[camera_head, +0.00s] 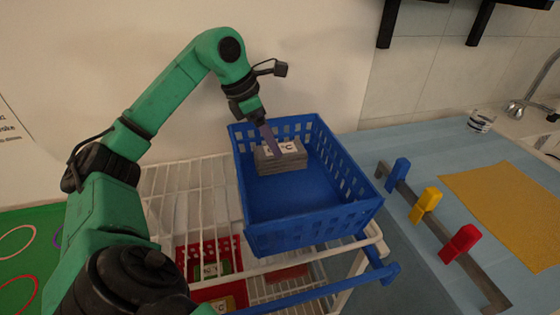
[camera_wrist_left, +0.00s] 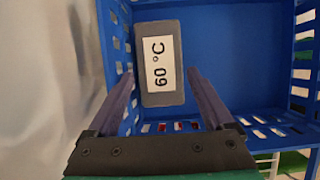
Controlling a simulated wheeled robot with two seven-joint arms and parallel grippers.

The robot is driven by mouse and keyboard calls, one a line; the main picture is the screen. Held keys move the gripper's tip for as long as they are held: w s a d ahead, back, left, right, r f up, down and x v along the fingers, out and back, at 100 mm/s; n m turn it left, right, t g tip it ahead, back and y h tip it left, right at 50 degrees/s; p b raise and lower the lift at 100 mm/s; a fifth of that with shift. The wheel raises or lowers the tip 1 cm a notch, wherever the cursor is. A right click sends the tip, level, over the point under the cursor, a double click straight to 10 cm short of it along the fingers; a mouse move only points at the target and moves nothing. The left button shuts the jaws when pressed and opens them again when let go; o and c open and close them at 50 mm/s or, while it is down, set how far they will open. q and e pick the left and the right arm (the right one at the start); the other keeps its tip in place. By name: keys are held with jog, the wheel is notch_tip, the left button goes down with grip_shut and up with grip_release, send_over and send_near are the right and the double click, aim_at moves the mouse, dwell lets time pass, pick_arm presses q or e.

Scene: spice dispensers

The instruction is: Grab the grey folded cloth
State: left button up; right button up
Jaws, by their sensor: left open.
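The grey folded cloth (camera_head: 283,160) lies in the back left part of the blue basket (camera_head: 290,200). It carries a white label reading 60 °C, and in the left wrist view the cloth (camera_wrist_left: 159,62) lies between and beyond the fingertips. My left gripper (camera_head: 271,143) reaches down into the basket from above, right at the cloth. In the left wrist view the left gripper (camera_wrist_left: 162,80) is open, one finger on each side of the cloth's near end. Whether the fingers touch it I cannot tell. My right gripper is not in view.
The basket stands on a white wire rack (camera_head: 190,200) against the wall. Below are red baskets (camera_head: 210,262). To the right, a blue counter holds a rail with blue, yellow (camera_head: 426,204) and red pegs, a yellow mat (camera_head: 510,205) and a glass (camera_head: 481,121).

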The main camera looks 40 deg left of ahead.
aim_at(295, 157)
pick_arm(q)
jog(key=x, duration=0.4)
jog(key=shift+w+d+f, duration=0.25)
jog(key=shift+d, duration=0.1)
jog(key=shift+a, duration=0.1)
jog(key=c, duration=1.1)
jog(key=shift+r, duration=0.1)
